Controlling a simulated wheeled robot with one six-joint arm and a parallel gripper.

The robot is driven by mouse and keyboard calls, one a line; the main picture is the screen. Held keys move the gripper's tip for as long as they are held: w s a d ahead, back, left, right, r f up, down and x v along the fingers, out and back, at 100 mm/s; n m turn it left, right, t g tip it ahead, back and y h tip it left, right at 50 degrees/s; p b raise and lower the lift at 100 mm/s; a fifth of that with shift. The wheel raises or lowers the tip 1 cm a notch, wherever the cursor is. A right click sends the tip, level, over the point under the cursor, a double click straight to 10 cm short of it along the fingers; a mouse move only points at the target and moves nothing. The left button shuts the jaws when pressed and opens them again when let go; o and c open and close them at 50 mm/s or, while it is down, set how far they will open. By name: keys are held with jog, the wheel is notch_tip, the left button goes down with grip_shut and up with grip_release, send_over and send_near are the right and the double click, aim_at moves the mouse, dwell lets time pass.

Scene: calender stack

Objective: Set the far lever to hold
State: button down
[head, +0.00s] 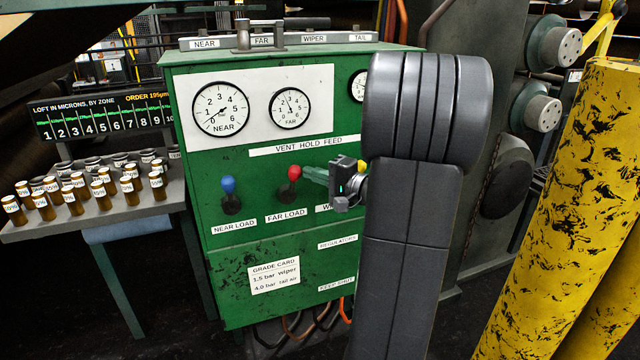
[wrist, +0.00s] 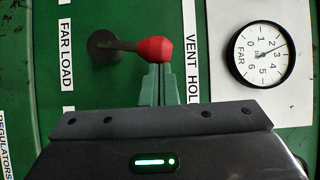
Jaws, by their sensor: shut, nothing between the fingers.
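The far lever has a red knob (head: 294,172) on a dark stem, above the FAR LOAD label (head: 286,216) on the green cabinet. Its knob points up toward the VENT HOLD FEED strip (head: 304,145). In the wrist view the red knob (wrist: 155,49) is just beyond my fingertips. My gripper (head: 308,173) is shut and empty, on the right side of the knob in the head view. The fingertips (wrist: 162,68) are at the knob's edge, touching or nearly so; I cannot tell which. The FAR gauge (head: 290,108) is above, and also shows in the wrist view (wrist: 262,52).
The near lever with a blue knob (head: 228,185) stands to the left. A yellow knob (head: 362,166) is partly hidden behind my gripper and arm on the right. A shelf of small brown jars (head: 75,195) is at left; a yellow post (head: 570,200) is at right.

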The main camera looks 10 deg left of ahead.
jog(key=shift+s+a+r+n+h+b, duration=0.4)
jog(key=shift+a+n+h, duration=0.15)
jog(key=shift+n, duration=0.15)
